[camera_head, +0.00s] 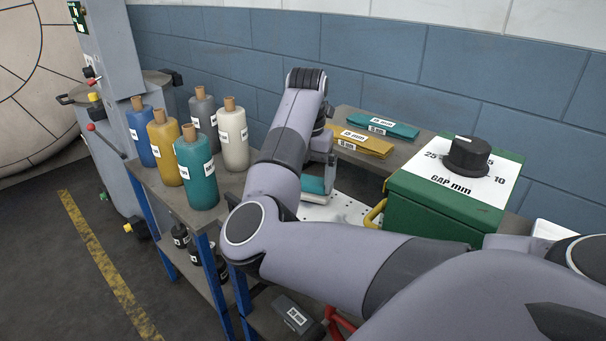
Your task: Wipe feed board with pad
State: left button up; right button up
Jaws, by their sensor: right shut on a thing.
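My right arm reaches in from the right and bends across the middle. Its gripper (327,178) points down and is partly hidden behind my arm's links. It is shut on the pad (313,185), a teal block of which only a part shows. The feed board (347,209) is a pale plate with small holes, beneath and beside the pad. Much of the board is hidden by my arm. I cannot tell whether the pad touches it. My left gripper is not in view.
A green box (430,213) with a black knob (467,155) stands right of the board. Yellow (365,146) and teal (385,127) flat packs lie behind. A dark box (293,315) sits low in front.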

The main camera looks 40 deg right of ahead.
aim_at(320, 198)
jog(key=shift+s+r, duration=0.1)
jog(key=shift+s, duration=1.1)
jog(key=shift+s+d+f+b, duration=0.1)
jog(key=shift+s+b, duration=0.1)
jog(key=shift+s, duration=0.95)
jog(key=shift+s+d+f+b, duration=0.15)
jog(key=shift+s+b, duration=0.1)
jog(key=shift+s, duration=0.9)
jog(key=shift+s+d+f+b, duration=0.1)
jog(key=shift+s+b, duration=0.1)
jog(key=shift+s, duration=0.95)
jog(key=shift+s+d+f, duration=0.1)
jog(key=shift+s, duration=0.75)
jog(key=shift+s+f+b, duration=0.25)
jog(key=shift+s+b, duration=0.1)
jog(key=shift+s, duration=0.2)
jog(key=shift+b, duration=0.3)
jog(key=shift+w+b, duration=0.5)
jog(key=shift+w+r+b, duration=0.3)
jog(key=shift+w, duration=0.25)
jog(key=shift+w+b, duration=0.55)
jog(key=shift+w, duration=0.7)
jog(key=shift+w+a+f+b, duration=0.15)
jog(key=shift+w+b, duration=0.1)
jog(key=shift+w, duration=0.7)
jog(key=shift+w+a+r+b, duration=0.15)
jog(key=shift+w+b, duration=0.1)
jog(key=shift+w, duration=0.7)
jog(key=shift+w+a+f, duration=0.1)
jog(key=shift+w, duration=0.6)
